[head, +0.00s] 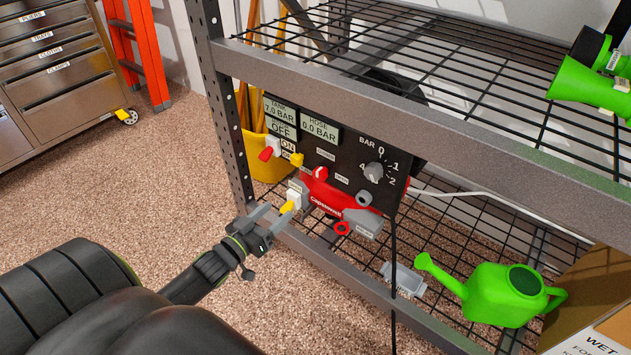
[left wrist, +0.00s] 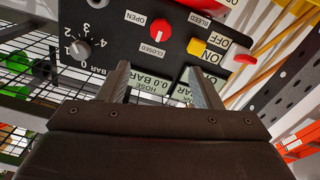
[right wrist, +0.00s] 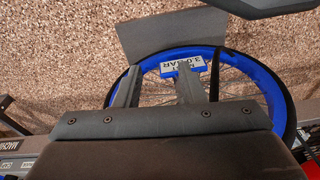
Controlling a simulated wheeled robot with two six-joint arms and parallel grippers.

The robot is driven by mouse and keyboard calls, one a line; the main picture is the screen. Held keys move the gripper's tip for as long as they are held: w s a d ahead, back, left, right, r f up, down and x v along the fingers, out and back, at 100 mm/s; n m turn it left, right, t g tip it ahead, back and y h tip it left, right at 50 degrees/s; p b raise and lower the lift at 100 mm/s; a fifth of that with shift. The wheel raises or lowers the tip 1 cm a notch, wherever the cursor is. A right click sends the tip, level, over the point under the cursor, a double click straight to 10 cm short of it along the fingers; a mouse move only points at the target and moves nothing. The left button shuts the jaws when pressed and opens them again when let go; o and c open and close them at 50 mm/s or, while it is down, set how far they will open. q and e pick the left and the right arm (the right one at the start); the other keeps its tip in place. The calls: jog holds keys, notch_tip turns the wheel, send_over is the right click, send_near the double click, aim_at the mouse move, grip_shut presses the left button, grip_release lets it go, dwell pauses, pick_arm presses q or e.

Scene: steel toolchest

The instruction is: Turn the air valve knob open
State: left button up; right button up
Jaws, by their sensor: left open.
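The air valve knob is a round red knob with a white pointer (left wrist: 161,29), on the black panel between the OPEN and CLOSED labels. Its pointer points toward CLOSED in the left wrist view, which shows the panel upside down. In the head view the knob (head: 320,173) shows small above the red tool. My left gripper (head: 268,219) is open and empty, in front of the panel's lower left. In its wrist view its fingers (left wrist: 158,88) stand apart, short of the knob and not touching it. My right gripper (right wrist: 160,88) shows only in its wrist view, fingers apart.
A red tool (head: 335,197) is just below the knob. A blue-rimmed wheel (right wrist: 272,75) is before my right gripper.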

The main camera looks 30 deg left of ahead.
aim_at(317, 176)
pick_arm(q)
jog(key=w, duration=1)
jog(key=w+d, duration=0.1)
jog(key=w, duration=0.4)
jog(key=shift+w+d+f, duration=0.1)
jog(key=shift+w, duration=0.9)
pick_arm(e)
jog(key=shift+w+r, duration=0.3)
pick_arm(q)
jog(key=shift+c, duration=0.5)
pick_arm(e)
jog(key=shift+s, duration=0.15)
pick_arm(q)
jog(key=c, duration=0.9)
pick_arm(e)
jog(key=shift+s+f, duration=0.1)
jog(key=shift+f, duration=0.05)
